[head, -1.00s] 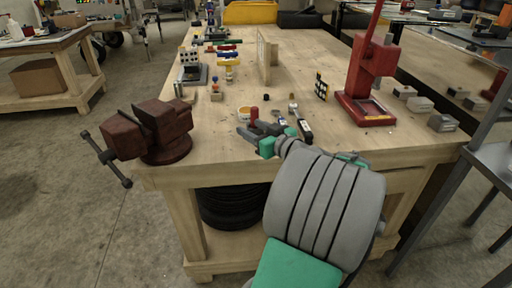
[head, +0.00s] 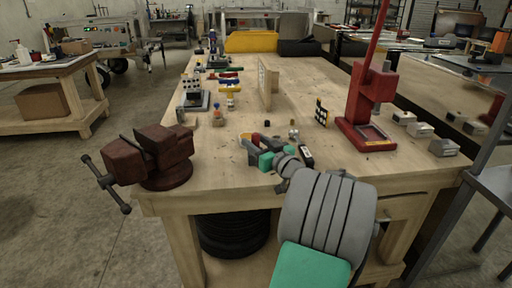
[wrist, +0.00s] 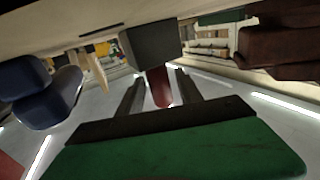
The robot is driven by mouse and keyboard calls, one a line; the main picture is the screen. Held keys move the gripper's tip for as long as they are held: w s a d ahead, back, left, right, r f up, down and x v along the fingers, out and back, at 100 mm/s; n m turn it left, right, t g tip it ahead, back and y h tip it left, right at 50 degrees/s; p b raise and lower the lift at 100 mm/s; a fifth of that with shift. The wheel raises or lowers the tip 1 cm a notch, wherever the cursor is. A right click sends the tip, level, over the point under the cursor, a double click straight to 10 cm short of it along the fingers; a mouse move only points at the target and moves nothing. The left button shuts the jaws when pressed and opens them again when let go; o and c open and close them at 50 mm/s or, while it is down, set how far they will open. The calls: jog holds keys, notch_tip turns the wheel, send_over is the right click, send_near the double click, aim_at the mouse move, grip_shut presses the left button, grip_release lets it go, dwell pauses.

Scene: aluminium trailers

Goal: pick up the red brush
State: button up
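The red brush's upright red handle shows in the wrist view (wrist: 159,88) between my gripper's two fingers (wrist: 160,92). Its end meets a dark grey block, which seems to be the brush head. A gap shows on each side of the handle, so my gripper looks open around it. In the head view my gripper (head: 256,150) is low over the near part of the bench, and only a small red tip of the brush (head: 256,137) shows above it. The rest is hidden by the gripper.
The wooden bench (head: 220,170) carries a dark red vise (head: 155,155) at the left corner and a red arbor press (head: 365,105) at the right. A roll of tape (head: 243,138) and other small items lie close around my gripper. The wrist view appears upside down.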

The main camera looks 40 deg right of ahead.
aim_at(257, 134)
grip_shut()
dwell(0.5)
jog(key=shift+r, duration=0.6)
jog(key=r, duration=0.2)
jog(key=shift+s+r, duration=0.3)
jog(key=shift+r, duration=0.1)
jog(key=s+r, duration=0.9)
jog(key=s, duration=0.4)
jog(key=shift+s+a, duration=0.25)
